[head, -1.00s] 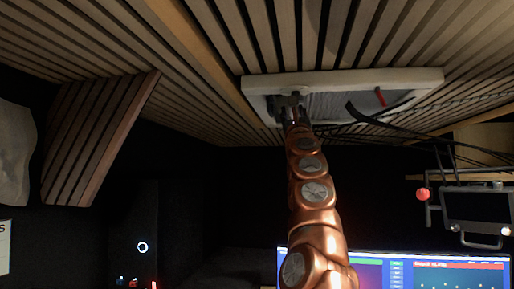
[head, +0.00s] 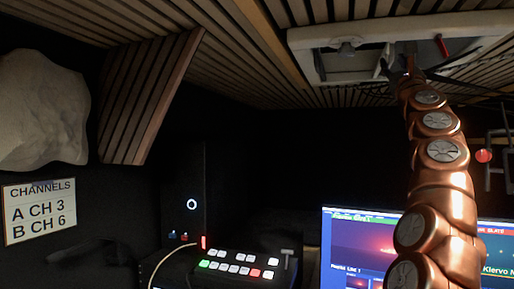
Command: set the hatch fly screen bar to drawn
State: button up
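The roof hatch (head: 300,38) is a white frame in the slatted ceiling, at the upper right of the head view. A pale, thin bar (head: 383,64), which looks like the fly screen bar, crosses the opening near its middle. My gripper (head: 398,66) is up at the opening, beside or at this bar. Its dark fingers are small and partly hidden by my arm, so I cannot tell whether they are closed on the bar. A grey panel (head: 345,66) shows in the left part of the opening. A red handle (head: 441,44) sits toward the right.
Dark cables hang near the hatch, right of my gripper. A lit monitor (head: 362,250) and a button panel (head: 240,268) stand below. A slatted ceiling box (head: 150,95) and a channels sign (head: 39,211) are at the left. The dark middle looks clear.

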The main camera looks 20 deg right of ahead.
jog(key=b+v, duration=0.7)
jog(key=w+a+f+n+y+p, duration=0.1)
jog(key=w+a+f+n+y, duration=0.1)
jog(key=w+a+n+y, duration=0.5)
jog(key=w+a+f+n+y+p, duration=0.1)
jog(key=w+a+f+n+y, duration=0.15)
jog(key=a+n+y, duration=0.5)
jog(key=w+a+f+n+g+y, duration=0.2)
jog(key=a+f, duration=0.3)
jog(key=a, duration=0.4)
jog(key=w+a+f+n+g+y+p, duration=0.1)
jog(key=w+a+f+n+g+y, duration=0.1)
jog(key=a+f+n, duration=0.3)
jog(key=shift+w+a+f+g, duration=0.35)
jog(key=shift+a+f, duration=0.5)
jog(key=shift+a, duration=1.1)
jog(key=shift+n, duration=0.25)
